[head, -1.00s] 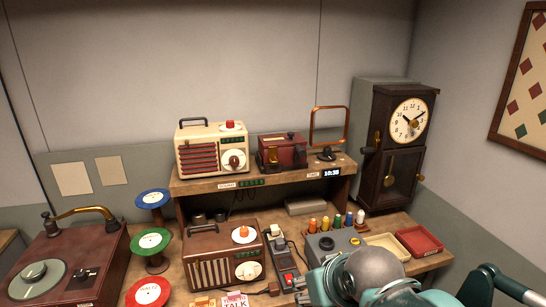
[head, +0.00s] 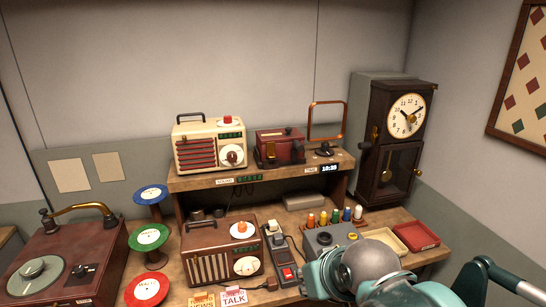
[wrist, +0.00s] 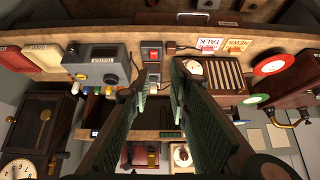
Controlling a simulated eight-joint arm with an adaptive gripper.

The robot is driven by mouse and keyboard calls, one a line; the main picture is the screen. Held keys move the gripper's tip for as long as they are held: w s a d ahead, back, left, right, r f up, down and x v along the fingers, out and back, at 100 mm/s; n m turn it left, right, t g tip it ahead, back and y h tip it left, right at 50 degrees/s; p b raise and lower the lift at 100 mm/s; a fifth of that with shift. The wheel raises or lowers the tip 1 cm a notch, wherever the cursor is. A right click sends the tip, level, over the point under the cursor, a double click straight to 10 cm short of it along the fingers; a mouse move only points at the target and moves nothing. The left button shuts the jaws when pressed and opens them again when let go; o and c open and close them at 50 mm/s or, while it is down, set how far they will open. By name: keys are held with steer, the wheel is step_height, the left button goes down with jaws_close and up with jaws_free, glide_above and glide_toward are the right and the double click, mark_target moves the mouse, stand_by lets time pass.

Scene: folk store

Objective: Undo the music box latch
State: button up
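The music box appears to be the small dark red box (head: 283,148) on the raised shelf, right of the cream radio. A brass latch-like piece (head: 271,153) shows on its front; whether it is fastened is too small to tell. In the upside-down wrist view, a red box (wrist: 140,156) that looks like the same one shows low between my fingers, partly hidden. My gripper (wrist: 160,77) is open and empty, its two green-padded fingers apart. It is clear of the music box. In the head view only my arm shows at the lower right; the fingertips are not seen there.
The cream radio (head: 209,146) stands left of the box, and a copper-coloured frame (head: 326,103) rises behind right. Below are a brown radio (head: 221,250), a power strip (head: 283,257), a grey tester (head: 329,240) and coloured spools (head: 335,216).

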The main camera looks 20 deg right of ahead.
steer(key=w+a+r+m+t+y, duration=0.1)
steer(key=w+a+r+m+t, duration=0.25)
steer(key=w, duration=0.65)
steer(key=w+a+r+m+t+y+b, duration=0.1)
steer(key=w+a+r+m+t, duration=0.25)
steer(key=w, duration=0.65)
steer(key=w+a+r+m+t+y, duration=0.15)
steer(key=w+r+m, duration=0.35)
steer(key=w, duration=0.5)
steer(key=m+t+h+b, duration=0.1)
steer(key=m+t+h, duration=0.3)
steer(key=m+h, duration=0.9)
glide_toward(272, 151)
steer(key=s+m+y, duration=0.3)
steer(key=shift+s+d+f+g, duration=0.15)
steer(key=shift+d+f+g, duration=0.1)
steer(key=shift+d, duration=0.45)
steer(key=x, duration=0.7)
steer(key=shift+w+r+b, duration=0.2)
steer(key=shift+w+b, duration=0.1)
steer(key=shift+b, duration=0.05)
steer(key=shift+d, duration=0.15)
